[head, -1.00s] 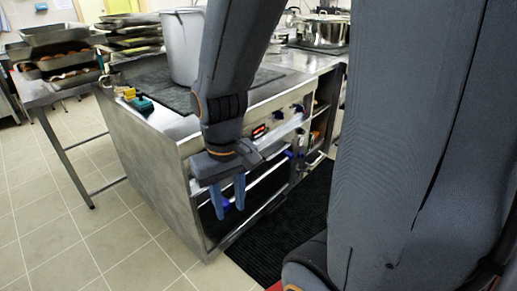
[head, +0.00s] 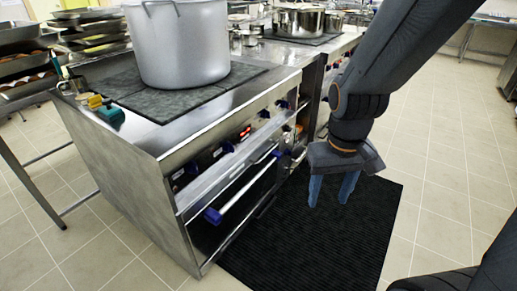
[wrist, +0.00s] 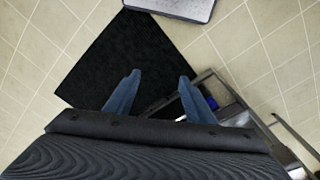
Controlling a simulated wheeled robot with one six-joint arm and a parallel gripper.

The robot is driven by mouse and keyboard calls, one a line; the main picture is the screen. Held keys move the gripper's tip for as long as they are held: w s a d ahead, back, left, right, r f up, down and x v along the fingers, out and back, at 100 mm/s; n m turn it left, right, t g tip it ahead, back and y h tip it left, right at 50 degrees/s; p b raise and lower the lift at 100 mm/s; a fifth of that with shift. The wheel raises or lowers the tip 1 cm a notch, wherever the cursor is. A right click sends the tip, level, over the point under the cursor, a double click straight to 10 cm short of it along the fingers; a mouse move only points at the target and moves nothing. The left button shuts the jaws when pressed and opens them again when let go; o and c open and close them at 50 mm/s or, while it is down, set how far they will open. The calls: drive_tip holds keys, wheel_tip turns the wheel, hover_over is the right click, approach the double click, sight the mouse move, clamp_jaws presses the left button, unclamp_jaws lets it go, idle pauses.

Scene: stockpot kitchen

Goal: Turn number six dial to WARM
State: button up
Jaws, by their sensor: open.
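The steel stove block (head: 120,165) stands left of centre in the head view. Its front panel carries a row of dark blue dials, including a nearer one (head: 227,147) and a farther one (head: 283,104). Their numbers and the WARM mark are too small to read, so I cannot tell which is number six. My gripper (head: 329,198) points down with blue fingers apart and empty, over the black mat, right of the panel and clear of the dials. In the wrist view my gripper (wrist: 160,78) shows nothing between its fingers.
A large grey stockpot (head: 178,45) stands on the stove top, with smaller pots (head: 299,22) behind. A handle bar (head: 245,188) with blue ends juts from the stove front below the dials. The black mat (head: 300,250) covers the floor in front. Tiled floor at the right is open.

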drive_tip(key=w+f+n+t+b, duration=0.2)
drive_tip(key=w+f+b, duration=0.15)
drive_tip(key=w, duration=0.45)
drive_tip(key=w+f+n+t+b, duration=0.25)
drive_tip(key=w+f, duration=0.25)
drive_tip(key=w, duration=0.3)
drive_tip(key=n+t+y+b, duration=0.8)
drive_tip(key=n+y+b, duration=0.5)
drive_tip(key=n+b, duration=0.15)
approach(233, 150)
drive_tip(key=p+x, duration=0.1)
drive_tip(key=x, duration=0.8)
drive_tip(key=shift+b, duration=0.4)
